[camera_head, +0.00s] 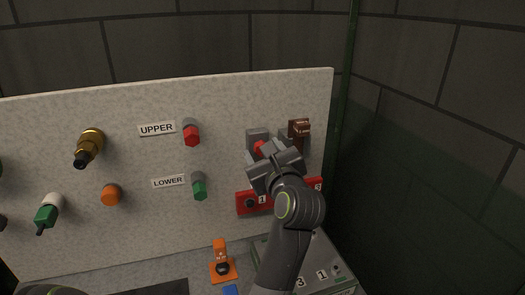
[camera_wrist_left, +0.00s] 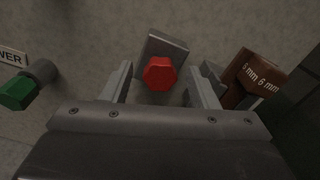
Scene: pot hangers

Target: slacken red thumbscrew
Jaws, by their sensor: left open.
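A red hexagonal thumbscrew (camera_head: 259,147) sticks out from a grey block (camera_head: 256,134) on the upright speckled panel. In the left wrist view the red head (camera_wrist_left: 159,73) shows between my open fingers, with a gap on each side and the grey block (camera_wrist_left: 165,45) behind it. My left gripper (camera_head: 270,156) is open in front of it and partly hides it in the head view. A second red hexagonal knob (camera_head: 192,135) stands beside the UPPER label (camera_head: 157,129). My right gripper is not in view.
A brown block (camera_head: 299,128) marked 6 mm is close to the right of my gripper. A green knob (camera_head: 199,190) is to the left. An orange item (camera_head: 222,262) stands on the ledge. A dark wall is at right.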

